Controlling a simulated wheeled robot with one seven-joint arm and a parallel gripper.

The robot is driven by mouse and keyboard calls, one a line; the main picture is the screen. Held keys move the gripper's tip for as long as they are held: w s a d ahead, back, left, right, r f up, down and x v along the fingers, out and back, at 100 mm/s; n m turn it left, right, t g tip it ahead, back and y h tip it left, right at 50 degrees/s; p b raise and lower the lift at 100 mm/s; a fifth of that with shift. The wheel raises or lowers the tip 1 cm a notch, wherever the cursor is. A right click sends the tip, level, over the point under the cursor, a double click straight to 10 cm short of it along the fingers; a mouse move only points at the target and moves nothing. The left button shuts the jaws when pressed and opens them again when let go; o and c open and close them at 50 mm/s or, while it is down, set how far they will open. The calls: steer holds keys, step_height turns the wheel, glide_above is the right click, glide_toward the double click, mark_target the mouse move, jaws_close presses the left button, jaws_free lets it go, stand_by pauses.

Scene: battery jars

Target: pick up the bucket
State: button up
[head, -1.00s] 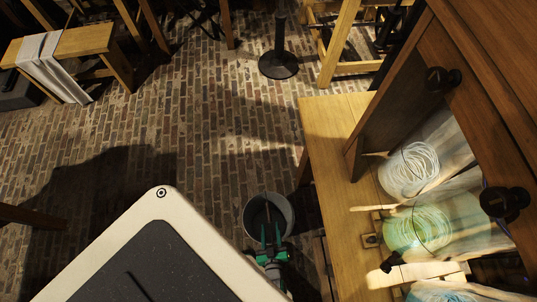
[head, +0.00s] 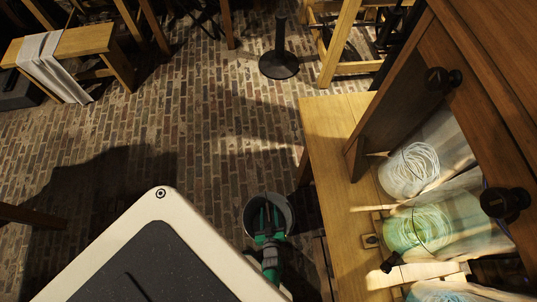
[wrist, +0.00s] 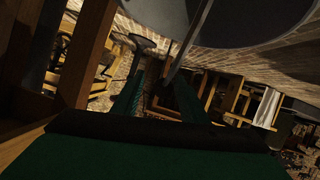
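The grey bucket (head: 287,204) stands on the brick floor, between the pale-edged surface and the wooden bench. My gripper (head: 269,211), with green parts, reaches over the bucket's opening, its two fingers visibly apart. In the wrist view, the bucket's grey wall (wrist: 250,18) fills the top. The two fingers of my gripper (wrist: 158,95) also show apart there. A thin grey strip, perhaps the bucket's handle (wrist: 190,40), runs down toward the gap between them. I cannot tell whether either finger touches it.
A wooden bench (head: 325,135) with glass jars (head: 432,225) stands close on the right. A pale-edged dark surface (head: 150,262) fills the lower left. A black post base (head: 279,65) stands farther off. The brick floor (head: 190,130) beyond the bucket is mostly clear.

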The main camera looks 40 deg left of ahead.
jaws_close()
steer(key=shift+a, duration=0.1)
stand_by(1.2)
steer(key=shift+w+r, duration=0.1)
steer(key=shift+r, duration=0.05)
